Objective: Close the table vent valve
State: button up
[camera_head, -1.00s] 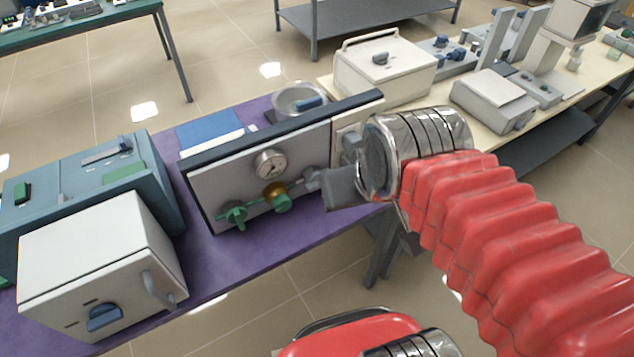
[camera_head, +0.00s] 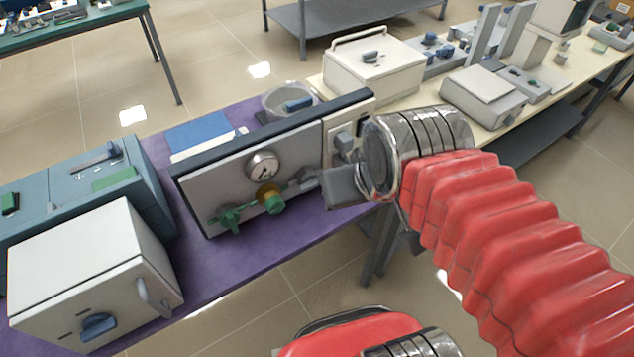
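A grey upright panel (camera_head: 215,190) with a dark top edge stands on the purple table (camera_head: 235,265). Its front carries a round gauge (camera_head: 262,166), a green-handled valve (camera_head: 230,219) at lower left, and a brass valve with a green knob (camera_head: 271,202) right of it. I cannot tell which valve is the table vent valve. My gripper (camera_head: 305,182) is in front of the panel's right part, its grey tip pointing left, just right of the brass valve. Contact and finger spacing are not clear. My wrist hides part of the panel's right end.
A white box furnace (camera_head: 95,270) with a blue knob stands at front left, beside a blue-grey unit (camera_head: 140,190). A bowl (camera_head: 288,100) sits behind the panel. A cream bench (camera_head: 425,110) with a white furnace (camera_head: 372,72) and instruments extends right.

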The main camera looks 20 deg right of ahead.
aim_at(309, 181)
jog(key=z, duration=0.65)
jog(key=k, duration=1.2)
jog(key=u, duration=1.1)
jog(key=i, duration=1)
jog(key=u, duration=0.05)
